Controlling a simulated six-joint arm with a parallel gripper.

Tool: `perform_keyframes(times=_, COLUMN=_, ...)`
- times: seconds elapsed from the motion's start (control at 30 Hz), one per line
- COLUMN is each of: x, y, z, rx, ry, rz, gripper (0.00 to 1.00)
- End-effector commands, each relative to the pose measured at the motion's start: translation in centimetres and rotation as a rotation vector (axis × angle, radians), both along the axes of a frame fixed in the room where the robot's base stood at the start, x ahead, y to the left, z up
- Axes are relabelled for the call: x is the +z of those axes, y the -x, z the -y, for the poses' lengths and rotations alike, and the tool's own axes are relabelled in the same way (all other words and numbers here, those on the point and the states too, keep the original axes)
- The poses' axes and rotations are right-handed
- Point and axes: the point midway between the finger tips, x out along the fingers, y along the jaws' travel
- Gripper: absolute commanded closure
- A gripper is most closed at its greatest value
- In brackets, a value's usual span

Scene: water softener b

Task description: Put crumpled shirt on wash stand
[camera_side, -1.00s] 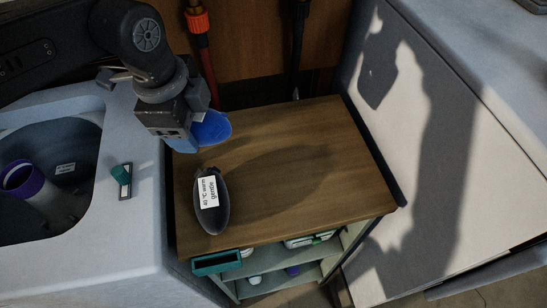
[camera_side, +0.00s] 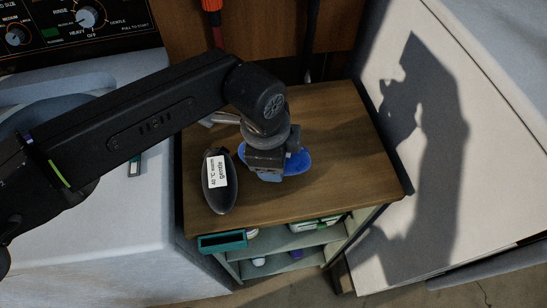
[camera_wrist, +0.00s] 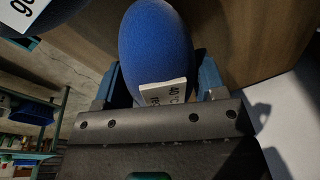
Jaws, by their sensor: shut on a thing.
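The crumpled shirt appears as a smooth blue oval bundle (camera_side: 298,162) with a white care label, partly hidden by my gripper in the side view. In the wrist view the blue bundle (camera_wrist: 155,45) fills the space between my two fingers. My gripper (camera_side: 269,174) is shut on it, low over the middle of the wash stand. The wash stand (camera_side: 340,130) has a brown wooden top with open shelves below. I cannot tell if the bundle touches the top.
A dark grey oval bundle (camera_side: 221,199) labelled "40 °C warm gentle" lies on the stand just left of my gripper. A teal box (camera_side: 222,241) is at the shelf front. White machines flank the stand. The right part of the top is bare.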

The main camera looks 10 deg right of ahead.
Motion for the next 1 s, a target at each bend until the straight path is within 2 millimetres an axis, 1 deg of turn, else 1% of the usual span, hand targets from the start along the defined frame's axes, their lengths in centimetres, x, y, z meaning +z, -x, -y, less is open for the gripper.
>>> perform_keyframes(times=0.03, x=-0.9, y=0.0, z=-0.1, rx=0.000, ry=-0.002, rz=-0.002, gripper=0.67)
perform_keyframes(times=0.1, x=-1.7, y=0.0, z=0.0, rx=-0.001, ry=0.000, rz=-0.001, gripper=0.67)
perform_keyframes(times=0.2, x=-2.4, y=0.0, z=0.0, rx=-0.001, ry=0.000, rz=0.000, gripper=0.67)
perform_keyframes(times=0.57, x=-2.7, y=0.0, z=0.0, rx=-0.001, ry=0.001, rz=0.000, gripper=0.67)
perform_keyframes(times=0.6, x=-2.9, y=0.0, z=0.0, rx=-0.001, ry=0.000, rz=0.000, gripper=0.35)
perform_keyframes(times=0.87, x=-2.8, y=0.0, z=-0.1, rx=-0.001, ry=0.000, rz=0.000, gripper=0.10)
perform_keyframes(times=1.0, x=-2.8, y=0.0, z=-0.1, rx=-0.001, ry=0.000, rz=0.000, gripper=0.10)
